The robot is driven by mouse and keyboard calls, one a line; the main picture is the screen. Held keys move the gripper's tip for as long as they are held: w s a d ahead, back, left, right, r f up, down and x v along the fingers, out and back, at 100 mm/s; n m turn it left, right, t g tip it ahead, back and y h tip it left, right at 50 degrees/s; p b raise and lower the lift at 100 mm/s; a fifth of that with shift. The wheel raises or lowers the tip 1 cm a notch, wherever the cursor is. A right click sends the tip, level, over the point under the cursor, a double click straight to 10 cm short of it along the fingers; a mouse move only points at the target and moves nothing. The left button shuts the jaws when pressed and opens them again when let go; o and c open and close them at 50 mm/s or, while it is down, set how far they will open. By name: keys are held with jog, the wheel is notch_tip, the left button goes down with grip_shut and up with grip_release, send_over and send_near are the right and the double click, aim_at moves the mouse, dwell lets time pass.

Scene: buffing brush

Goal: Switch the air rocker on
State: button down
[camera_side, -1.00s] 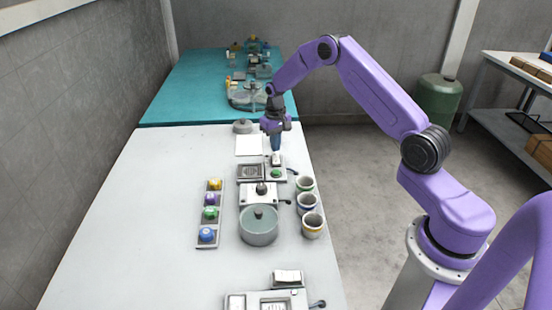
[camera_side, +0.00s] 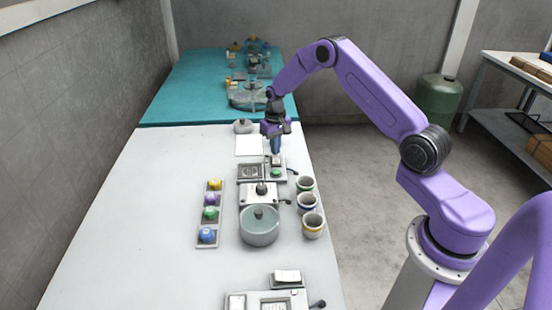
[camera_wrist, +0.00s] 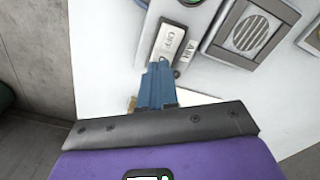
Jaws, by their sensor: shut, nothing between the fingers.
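The air rocker (camera_wrist: 170,43) is a pale switch in a dark frame, in the upper middle of the wrist view. Its face carries lettering that looks like OFF, and an AIR label (camera_wrist: 190,50) sits beside it. My gripper (camera_wrist: 158,66) is shut and empty, with its blue fingertips at the rocker's near end. I cannot tell whether they touch it. In the side view my gripper (camera_side: 276,151) points down over the rocker (camera_side: 276,160), largely covering it. Which way the rocker is tilted is not clear.
A panel with a round grille (camera_wrist: 250,32) sits right of the rocker. A green button (camera_side: 276,173) lies just in front of it. Several cups, including one (camera_side: 306,184), stand nearby, with a lidded pot (camera_side: 259,226) in front. The table's left side (camera_side: 140,220) is clear.

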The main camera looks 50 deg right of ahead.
jog(key=shift+f, duration=0.3)
jog(key=shift+r, duration=3.5)
jog(key=shift+a, duration=0.15)
jog(key=s+a+r+n, duration=0.45)
jog(key=s+a, duration=0.25)
jog(key=a, duration=0.3)
jog(key=s+a+r+n, duration=0.3)
jog(key=s+a+r, duration=0.35)
jog(key=a, duration=0.35)
jog(key=s+r+n, duration=0.2)
jog(key=s+n, duration=0.6)
jog(key=s, duration=2)
jog(key=shift+d+r, duration=0.15)
jog(key=shift+r, duration=0.1)
